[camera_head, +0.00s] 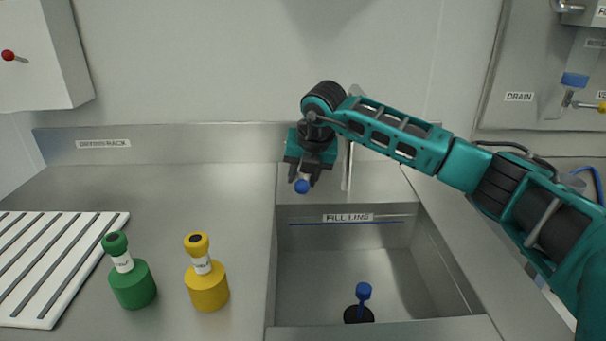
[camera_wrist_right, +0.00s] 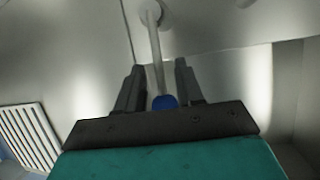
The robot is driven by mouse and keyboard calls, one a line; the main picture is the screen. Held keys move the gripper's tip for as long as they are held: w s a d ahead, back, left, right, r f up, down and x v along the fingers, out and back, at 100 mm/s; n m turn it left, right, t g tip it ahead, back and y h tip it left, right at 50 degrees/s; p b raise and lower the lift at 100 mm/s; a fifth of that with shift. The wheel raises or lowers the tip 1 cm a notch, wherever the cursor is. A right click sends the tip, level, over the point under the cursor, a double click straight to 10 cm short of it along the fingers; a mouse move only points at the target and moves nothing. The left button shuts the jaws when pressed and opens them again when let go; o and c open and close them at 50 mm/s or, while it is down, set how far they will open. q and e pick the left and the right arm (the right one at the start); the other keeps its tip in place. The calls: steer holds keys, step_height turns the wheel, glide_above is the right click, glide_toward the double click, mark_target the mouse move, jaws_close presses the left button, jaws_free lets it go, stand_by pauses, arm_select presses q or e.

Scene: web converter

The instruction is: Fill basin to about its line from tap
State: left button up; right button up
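The steel basin (camera_head: 440,262) is sunk in the counter, with a blue line under a "FILL LINE" label (camera_head: 348,217) on its back wall. I see no water in it. A blue-handled black plug (camera_head: 363,291) stands at the drain spot on the basin floor. The tap's grey pipe (camera_head: 347,165) is partly hidden behind my right arm. My right gripper (camera_head: 302,178) is above the basin's back left, its fingers apart on either side of a blue knob (camera_head: 302,187). In the right wrist view, the knob (camera_wrist_right: 164,102) ends a thin rod, with gaps beside it. My left gripper is out of view.
A green bottle (camera_head: 132,284) and a yellow bottle (camera_head: 207,286) stand on the counter left of the basin. A white slatted rack (camera_head: 60,255) lies further left. A white box with a red knob (camera_head: 8,55) hangs upper left. A panel labelled "DRAIN" (camera_head: 518,97) is at right.

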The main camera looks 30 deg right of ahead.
jaws_close()
stand_by(0.3)
stand_by(1.2)
